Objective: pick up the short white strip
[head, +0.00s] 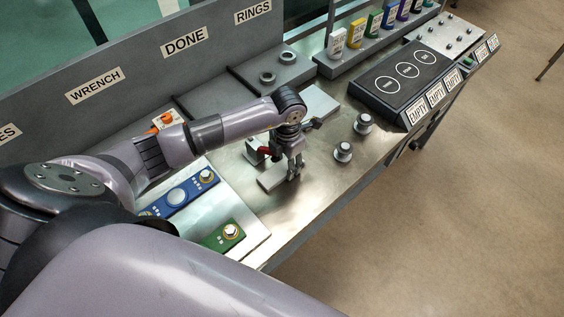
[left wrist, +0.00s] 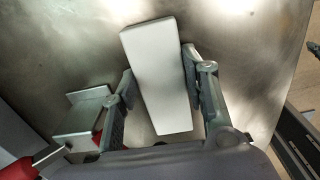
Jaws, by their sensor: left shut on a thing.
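In the head view the strip (head: 272,183) shows as a pale flat piece at the fingertips of my left gripper (head: 295,172), low over the metal bench top (head: 305,205). The gripper is shut on the strip. I cannot tell whether the strip touches the bench. My right gripper is not in view.
A grey metal bracket (left wrist: 82,112) with red parts is close to the left finger. Two round knobs (head: 363,123) (head: 343,152) stand to the right. A pale plate (head: 318,103) lies behind. Blue (head: 178,198) and green (head: 222,236) panels are to the left.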

